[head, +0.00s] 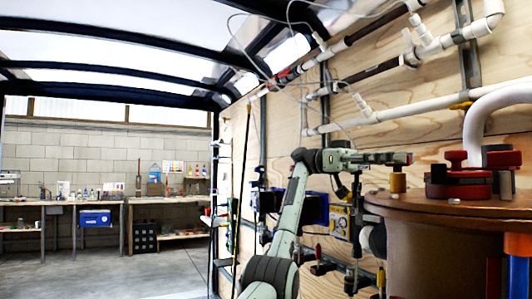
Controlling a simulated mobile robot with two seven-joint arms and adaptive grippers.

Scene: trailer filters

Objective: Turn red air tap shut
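A small red part (402,158), which looks like the handle of the red air tap, sits just above a brass-coloured fitting (397,181) at the left edge of a brown drum's lid. My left gripper (388,158) reaches in level from the left, with its fingers at the red part. The fingers overlap it in the head view, so I cannot tell whether they touch it or are closed on it. A larger red knob (456,158) on a red base stands farther right on the lid. My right gripper is not in view.
The brown drum (425,245) fills the lower right. A thick white pipe (478,125) bends down behind the knob. White and dark pipes run along the plywood wall (420,150). A blue-and-yellow device (342,219) hangs behind my arm. Open floor (165,275) lies at left.

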